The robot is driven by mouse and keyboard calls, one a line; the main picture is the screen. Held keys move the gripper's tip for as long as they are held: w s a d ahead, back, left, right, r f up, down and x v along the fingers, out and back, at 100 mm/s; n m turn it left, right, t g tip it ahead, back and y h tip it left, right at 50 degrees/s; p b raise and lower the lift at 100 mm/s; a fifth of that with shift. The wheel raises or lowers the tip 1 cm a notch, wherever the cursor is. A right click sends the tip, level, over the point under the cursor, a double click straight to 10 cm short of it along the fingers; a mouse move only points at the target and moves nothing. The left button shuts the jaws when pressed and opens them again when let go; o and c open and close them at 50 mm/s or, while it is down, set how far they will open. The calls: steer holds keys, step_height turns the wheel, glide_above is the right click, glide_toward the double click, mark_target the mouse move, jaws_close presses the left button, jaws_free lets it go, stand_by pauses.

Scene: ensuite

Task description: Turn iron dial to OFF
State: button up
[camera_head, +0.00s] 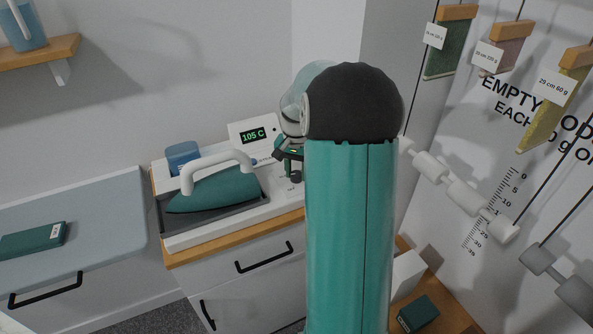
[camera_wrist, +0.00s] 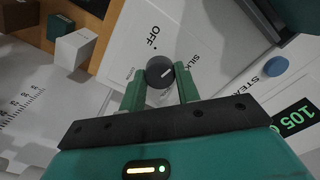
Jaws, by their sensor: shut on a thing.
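The iron dial (camera_wrist: 160,71) is a dark round knob on a white panel, between my gripper's green fingertips (camera_wrist: 160,82) in the wrist view. My gripper is shut on it. The dial's pale mark shows on its right part, slanting toward the SILK side rather than at the OFF label (camera_wrist: 152,38). The SILK label (camera_wrist: 195,58) is to the right. In the head view the iron (camera_head: 215,190), teal with a white handle, rests on a dark tray in the white station. My gripper (camera_head: 289,160) is at the station's right side, partly hidden by my arm.
A display (camera_head: 253,135) reads 105 C; it shows in the wrist view too. A blue button (camera_wrist: 276,66) is beside the STEAM label. A grey ironing board (camera_head: 75,215) stands at left. Hanging samples (camera_head: 450,45) and white weights (camera_head: 465,195) are at right.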

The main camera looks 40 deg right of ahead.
mark_target(296, 173)
steer(key=n, duration=0.5)
steer(key=shift+r+n, duration=0.1)
steer(key=shift+n, duration=0.2)
steer(key=n, duration=0.5)
steer(key=shift+n, duration=0.3)
steer(key=o, duration=1)
step_height(296, 173, up, 14)
steer(key=shift+f, duration=0.1)
stand_by(0.4)
